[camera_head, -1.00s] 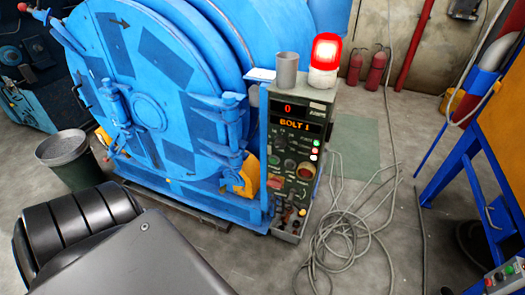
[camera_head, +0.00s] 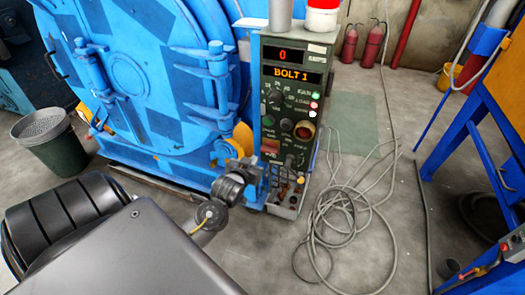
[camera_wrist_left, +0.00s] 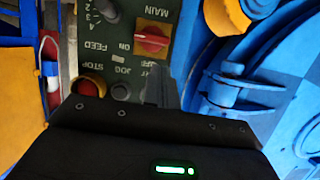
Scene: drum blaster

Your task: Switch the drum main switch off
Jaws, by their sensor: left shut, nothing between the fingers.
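The wrist picture shows the panel's lettering upside down. In the head view the switch (camera_head: 270,147) is a small red patch low on the left of the panel (camera_head: 289,105), beside the blue drum. My left gripper (camera_wrist_left: 162,82) is shut and empty, its fingertips just below the switch in the wrist view, apart from it in the picture. In the head view my left gripper (camera_head: 252,168) is at the panel's left edge. My right gripper is not in view.
The panel's displays read 0 and BOLT 1 (camera_head: 291,75). A red stop button (camera_wrist_left: 88,88) sits near the fingers. Grey cable coils (camera_head: 345,215) lie on the floor to the right. A bin (camera_head: 50,145) stands at left, a blue frame (camera_head: 480,150) at right.

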